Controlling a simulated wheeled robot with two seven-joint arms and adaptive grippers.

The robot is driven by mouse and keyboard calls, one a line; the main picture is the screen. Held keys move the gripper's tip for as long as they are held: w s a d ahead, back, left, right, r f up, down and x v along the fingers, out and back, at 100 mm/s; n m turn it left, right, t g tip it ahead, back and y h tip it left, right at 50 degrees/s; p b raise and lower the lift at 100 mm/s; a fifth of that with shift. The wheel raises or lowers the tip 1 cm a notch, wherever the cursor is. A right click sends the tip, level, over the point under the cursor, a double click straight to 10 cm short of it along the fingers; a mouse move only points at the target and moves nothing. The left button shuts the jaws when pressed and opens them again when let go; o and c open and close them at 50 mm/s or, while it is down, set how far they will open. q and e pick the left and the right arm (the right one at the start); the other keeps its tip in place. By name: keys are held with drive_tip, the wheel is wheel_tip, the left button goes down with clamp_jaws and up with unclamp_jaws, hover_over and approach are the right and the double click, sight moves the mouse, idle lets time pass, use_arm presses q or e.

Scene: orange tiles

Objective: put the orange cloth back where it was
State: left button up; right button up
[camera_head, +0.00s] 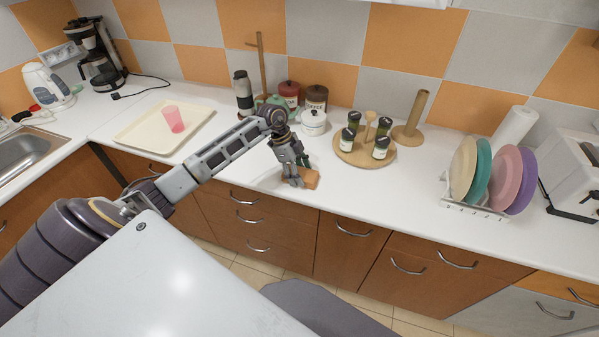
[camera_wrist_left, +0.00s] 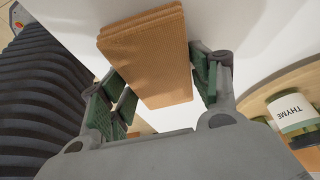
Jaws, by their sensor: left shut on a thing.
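The orange cloth (camera_head: 311,179) is a folded, ribbed block at the front part of the white counter, left of the round spice board. My left gripper (camera_head: 296,180) reaches down from above and is shut on it. In the left wrist view the cloth (camera_wrist_left: 147,60) sits between the two green-padded fingers of the left gripper (camera_wrist_left: 160,92). I cannot tell whether the cloth touches the counter. The fingers hide part of the cloth in the head view. My right gripper is not in view.
A round wooden board (camera_head: 346,155) with several spice jars stands to the right, with a white pot (camera_head: 313,122) behind. A cream tray (camera_head: 138,134) with a pink cup (camera_head: 173,119) is at left. A plate rack (camera_head: 462,207) is farther right. The counter between board and rack is clear.

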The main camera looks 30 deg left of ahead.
use_arm(q)
drive_tip(key=shift+f, duration=0.1)
drive_tip(key=o, duration=1)
drive_tip(key=b+v, duration=0.1)
drive_tip(key=v, duration=1.1)
idle(0.4)
